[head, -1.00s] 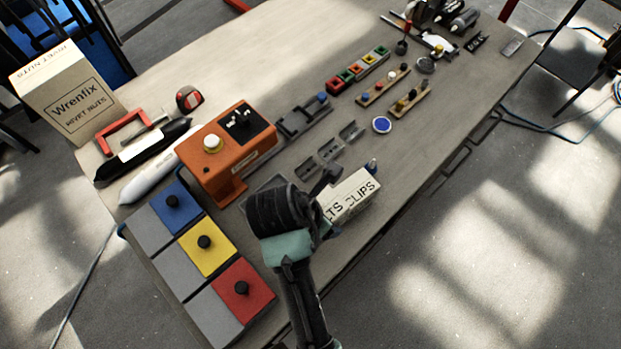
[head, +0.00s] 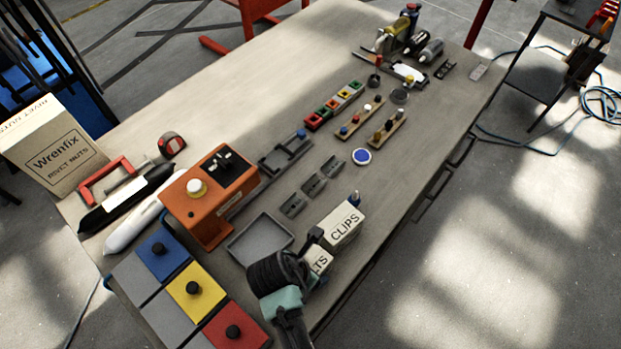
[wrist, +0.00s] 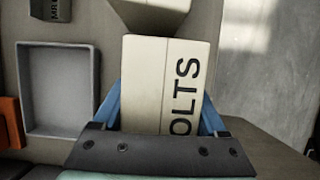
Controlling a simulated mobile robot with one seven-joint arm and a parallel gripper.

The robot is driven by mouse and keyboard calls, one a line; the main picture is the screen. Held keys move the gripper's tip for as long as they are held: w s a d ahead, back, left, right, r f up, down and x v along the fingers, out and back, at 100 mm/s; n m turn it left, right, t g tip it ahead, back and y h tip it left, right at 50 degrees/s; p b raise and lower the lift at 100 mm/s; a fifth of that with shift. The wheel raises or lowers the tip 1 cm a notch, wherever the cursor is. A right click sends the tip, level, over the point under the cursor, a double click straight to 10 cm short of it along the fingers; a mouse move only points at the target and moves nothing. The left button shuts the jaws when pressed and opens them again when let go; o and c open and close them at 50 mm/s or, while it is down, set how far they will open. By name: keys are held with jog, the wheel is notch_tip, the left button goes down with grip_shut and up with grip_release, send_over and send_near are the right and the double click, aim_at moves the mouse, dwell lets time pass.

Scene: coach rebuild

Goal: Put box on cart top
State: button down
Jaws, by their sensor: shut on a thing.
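A white box lettered "...OLTS" (wrist: 150,85) is held between the blue fingers of my gripper (wrist: 162,112) in the wrist view. In the head view my gripper (head: 308,262) is at the table's near edge, and only part of the held box (head: 320,263) shows beside it. A second white box lettered "CLIPS" (head: 343,228) stands just beyond it on the table. Its lower part also shows past the held box in the wrist view (wrist: 150,15). I cannot tell whether the held box touches the table. No cart top is clearly identifiable.
An empty grey tray (head: 262,238) lies left of my gripper. An orange device (head: 210,195), coloured lidded bins (head: 193,290) and a Wrenfix carton (head: 55,150) stand on the left of the table (head: 420,120). A dark stand (head: 560,50) is at the upper right.

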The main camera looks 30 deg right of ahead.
grip_release()
jog(key=shift+f, duration=0.1)
